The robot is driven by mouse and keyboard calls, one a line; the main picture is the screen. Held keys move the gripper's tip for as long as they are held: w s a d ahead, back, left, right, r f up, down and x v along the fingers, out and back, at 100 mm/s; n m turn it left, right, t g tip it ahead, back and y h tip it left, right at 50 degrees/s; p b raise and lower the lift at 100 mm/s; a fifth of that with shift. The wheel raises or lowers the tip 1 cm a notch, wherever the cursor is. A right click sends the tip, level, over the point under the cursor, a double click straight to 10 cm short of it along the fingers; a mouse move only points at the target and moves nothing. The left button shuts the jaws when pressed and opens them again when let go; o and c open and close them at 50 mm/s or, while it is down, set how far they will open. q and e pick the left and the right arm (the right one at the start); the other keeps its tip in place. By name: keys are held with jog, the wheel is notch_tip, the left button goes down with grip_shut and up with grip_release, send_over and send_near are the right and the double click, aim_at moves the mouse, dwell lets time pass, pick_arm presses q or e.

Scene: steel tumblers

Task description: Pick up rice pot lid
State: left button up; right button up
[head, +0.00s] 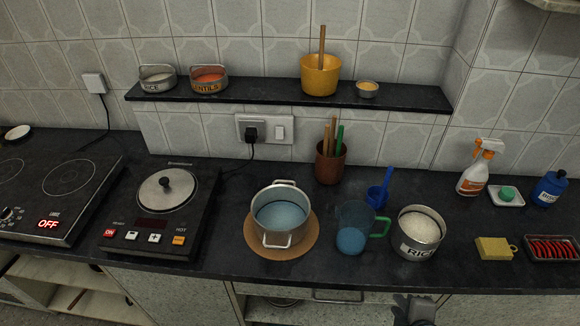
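A round steel lid (160,197) with a black knob lies flat on the small black cooker at the left of the counter. An open steel pot (284,238) with two handles and bluish water in it stands on a round tan mat (309,247) at the centre. My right gripper (414,302) shows only partly at the bottom edge, in front of the counter and far to the right of the lid. Whether its fingers are open or shut is unclear. My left gripper is out of view.
A larger black hob (75,200) reading OFF is left of the cooker. A brown utensil holder (330,168) stands behind, below a shelf (260,96).

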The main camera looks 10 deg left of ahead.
jog(key=s+d+f+m+g, duration=0.1)
jog(key=s+f+m+g, duration=0.2)
jog(key=f, duration=0.8)
jog(key=s+d+f+m, duration=0.1)
jog(key=s+f+m, duration=0.3)
jog(key=f, duration=0.7)
jog(key=s+d+f+m+g, duration=0.2)
jog(key=s+f, duration=0.3)
jog(key=f, duration=0.7)
jog(key=s+f+m+g, duration=0.1)
jog(key=s+f+m, duration=0.1)
jog(key=s+f, duration=0.3)
jog(key=s+f+m, duration=0.2)
jog(key=s+f, duration=0.3)
jog(key=s, duration=0.6)
jog(key=s+f+m+g+b, duration=0.1)
jog(key=s+f, duration=0.3)
jog(key=s, duration=0.4)
jog(key=shift+a+f+m+g, duration=0.3)
jog(key=shift+a+f+m, duration=0.1)
jog(key=shift+a+m, duration=0.1)
jog(key=shift+s, duration=0.1)
